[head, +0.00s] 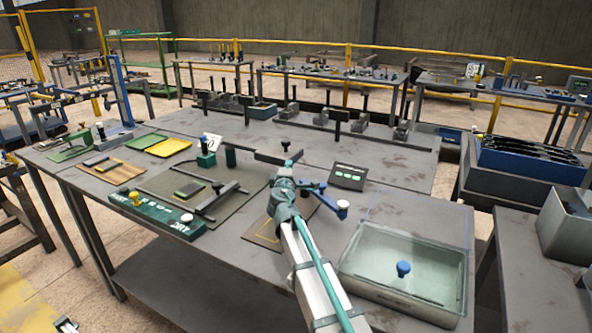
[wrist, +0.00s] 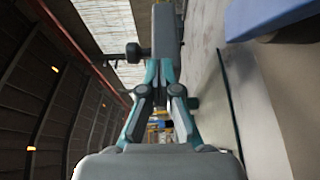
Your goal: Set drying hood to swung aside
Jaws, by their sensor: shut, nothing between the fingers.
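A dark grey block with a black knob (head: 278,157) stands at the middle of the bench. I take it to be the drying hood, but no label confirms this. My gripper (head: 291,165) reaches from the front to the right end of this block. In the wrist view the grey block (wrist: 167,25) lies straight beyond my fingertips (wrist: 165,72), its black knob sticking out to the left. My gripper is shut and empty. Whether the fingertips touch the block I cannot tell. The arm hides part of the mat in front.
A blue lever with a white knob (head: 325,194) is close right of my gripper. A clear-lidded tray (head: 360,275) stands front right. A green panel (head: 155,215) and a dark T-shaped bar (head: 218,198) lie left. Posts and clamps line the back. A dark box with green lights (head: 349,176) stands behind the lever.

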